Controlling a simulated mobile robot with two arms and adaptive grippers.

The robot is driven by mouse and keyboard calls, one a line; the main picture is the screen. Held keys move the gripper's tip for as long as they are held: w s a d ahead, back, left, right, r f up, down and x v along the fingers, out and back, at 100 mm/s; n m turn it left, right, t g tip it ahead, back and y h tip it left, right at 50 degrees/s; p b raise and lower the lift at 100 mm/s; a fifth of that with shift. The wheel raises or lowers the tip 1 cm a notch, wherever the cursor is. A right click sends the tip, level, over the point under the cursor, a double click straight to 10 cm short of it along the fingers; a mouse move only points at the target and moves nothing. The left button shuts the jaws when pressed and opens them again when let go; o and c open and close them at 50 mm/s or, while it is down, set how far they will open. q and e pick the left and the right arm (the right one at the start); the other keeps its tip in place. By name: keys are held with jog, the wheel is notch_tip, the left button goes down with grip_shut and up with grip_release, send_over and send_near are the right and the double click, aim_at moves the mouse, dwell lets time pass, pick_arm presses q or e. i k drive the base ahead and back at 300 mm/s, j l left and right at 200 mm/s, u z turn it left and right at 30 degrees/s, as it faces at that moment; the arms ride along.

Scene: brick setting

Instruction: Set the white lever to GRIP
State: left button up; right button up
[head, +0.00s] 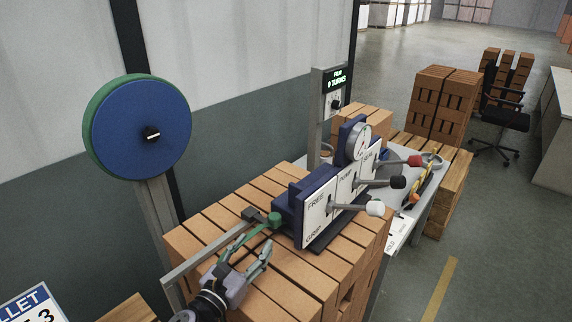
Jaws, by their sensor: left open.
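The white lever (374,208) has a grey shaft and a white knob. It juts out to the right from the nearest white panel (316,222), which reads FREE at the top and GRIP at the bottom. I cannot tell exactly which word the lever is set at. The panel is on a dark blue unit (287,209) on top of a brick stack. My left gripper (252,246) is open and empty over the bricks, left of and below the unit, well apart from the white lever. My right gripper is not in view.
A black-knobbed lever (398,182) and a red-knobbed lever (415,161) jut out beyond the white one. A gauge (359,142) sits above. A green clamp-like part (274,219) and a metal bar (205,256) lie near my gripper. A blue disc (140,130) stands left.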

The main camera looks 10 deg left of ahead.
aim_at(377, 209)
jog(key=k+l, duration=0.2)
jog(key=k, duration=0.3)
jog(key=k+l, duration=0.15)
jog(key=k, duration=0.3)
jog(key=k+l, duration=0.2)
jog(key=k, duration=0.3)
